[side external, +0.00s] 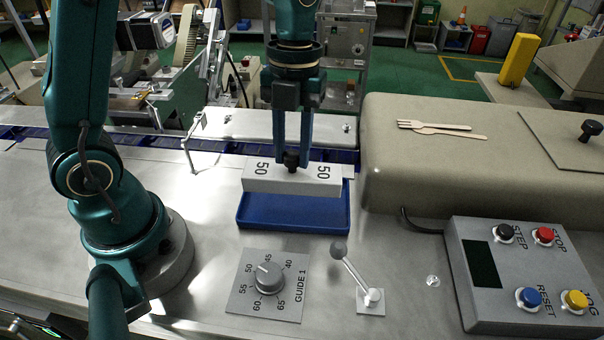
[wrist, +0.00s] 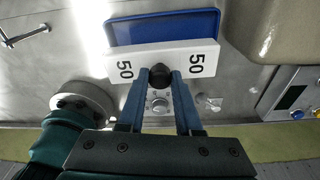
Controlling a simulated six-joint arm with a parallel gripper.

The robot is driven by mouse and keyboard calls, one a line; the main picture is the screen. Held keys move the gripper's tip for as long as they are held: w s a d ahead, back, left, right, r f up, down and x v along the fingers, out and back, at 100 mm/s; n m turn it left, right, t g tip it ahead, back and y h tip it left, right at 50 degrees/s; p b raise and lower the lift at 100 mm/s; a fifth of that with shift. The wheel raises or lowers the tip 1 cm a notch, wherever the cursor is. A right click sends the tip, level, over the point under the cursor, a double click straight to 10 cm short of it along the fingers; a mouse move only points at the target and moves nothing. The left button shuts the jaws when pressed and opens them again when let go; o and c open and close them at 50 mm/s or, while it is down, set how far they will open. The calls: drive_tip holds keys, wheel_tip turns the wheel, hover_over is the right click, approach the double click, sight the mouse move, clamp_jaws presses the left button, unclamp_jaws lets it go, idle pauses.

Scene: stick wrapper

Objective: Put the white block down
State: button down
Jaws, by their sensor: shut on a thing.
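The white block (side external: 310,181) is a long bar marked "50" at both ends, with a black knob on top at its middle. My gripper (side external: 292,163) points down and is shut on the black knob. In the side external view the block is over the back part of the blue tray (side external: 290,226). In the wrist view the white block (wrist: 200,59) lies across one long edge of the blue tray (wrist: 165,27), and my gripper (wrist: 161,78) has the knob between its fingertips. I cannot tell whether the block touches the tray or hangs just above it.
A dial plate marked "GUIDE 1" (side external: 267,284) and a lever (side external: 355,275) stand in front of the tray. A grey button box (side external: 520,270) is at the right. A beige housing (side external: 480,175) with wooden cutlery on top rises right of the tray.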

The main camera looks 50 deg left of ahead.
sight(295, 170)
drive_tip(key=shift+d+f, duration=0.2)
drive_tip(key=shift+d, duration=0.05)
drive_tip(key=shift+w+f, duration=0.1)
drive_tip(key=shift+f, duration=1.85)
drive_tip(key=shift+f, duration=0.1)
drive_tip(key=c, duration=0.6)
unclamp_jaws()
